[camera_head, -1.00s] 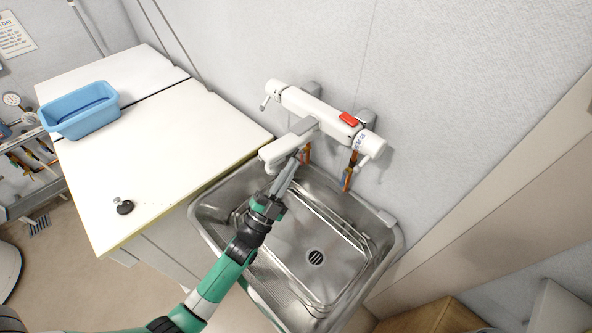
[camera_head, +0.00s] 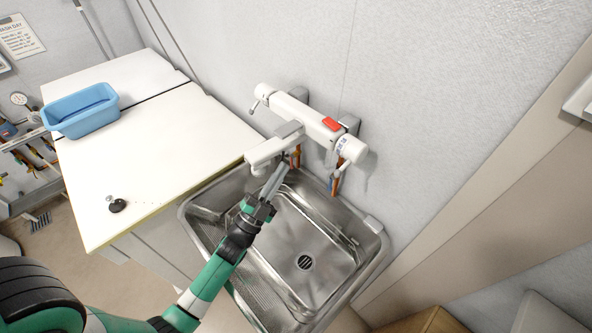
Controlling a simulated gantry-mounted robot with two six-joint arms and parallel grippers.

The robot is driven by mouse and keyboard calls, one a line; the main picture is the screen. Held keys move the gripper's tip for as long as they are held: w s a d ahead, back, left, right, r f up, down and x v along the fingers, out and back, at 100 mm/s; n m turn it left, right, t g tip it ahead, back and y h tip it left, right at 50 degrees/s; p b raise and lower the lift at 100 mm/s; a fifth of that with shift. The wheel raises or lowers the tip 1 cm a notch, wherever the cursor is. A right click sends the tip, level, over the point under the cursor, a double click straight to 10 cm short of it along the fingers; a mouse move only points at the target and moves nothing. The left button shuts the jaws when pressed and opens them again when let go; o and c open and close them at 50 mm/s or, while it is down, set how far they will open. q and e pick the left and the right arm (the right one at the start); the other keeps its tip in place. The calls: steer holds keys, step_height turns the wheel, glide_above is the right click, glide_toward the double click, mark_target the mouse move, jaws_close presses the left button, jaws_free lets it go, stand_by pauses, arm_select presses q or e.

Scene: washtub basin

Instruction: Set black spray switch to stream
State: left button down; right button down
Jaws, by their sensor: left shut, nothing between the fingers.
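A white wall-mounted faucet (camera_head: 299,108) has a red button (camera_head: 331,124) on its body and a spout (camera_head: 268,148) that reaches out over the basin. No black spray switch can be made out on it; the spout's underside is hidden from this view. My left gripper (camera_head: 284,163) is shut and empty. Its fingers point up toward the faucet, with the tips close beside and below the spout. I cannot tell if they touch it. My right gripper is not in view.
The steel basin (camera_head: 372,262) lies under the faucet, with a drain (camera_head: 305,262) in its floor. To the left is a white counter (camera_head: 165,140) with a blue tub (camera_head: 82,112) and a small black stopper (camera_head: 117,206). Orange-brown parts (camera_head: 337,183) hang below the faucet.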

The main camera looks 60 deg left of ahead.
arm_select(q)
steer(key=s+d, duration=0.5)
steer(key=s, duration=0.6)
steer(key=shift+s+f+p, duration=0.3)
steer(key=shift+s+p, duration=0.05)
steer(key=shift+p, duration=0.1)
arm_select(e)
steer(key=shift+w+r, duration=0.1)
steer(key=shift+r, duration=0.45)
arm_select(q)
steer(key=shift+d, duration=0.1)
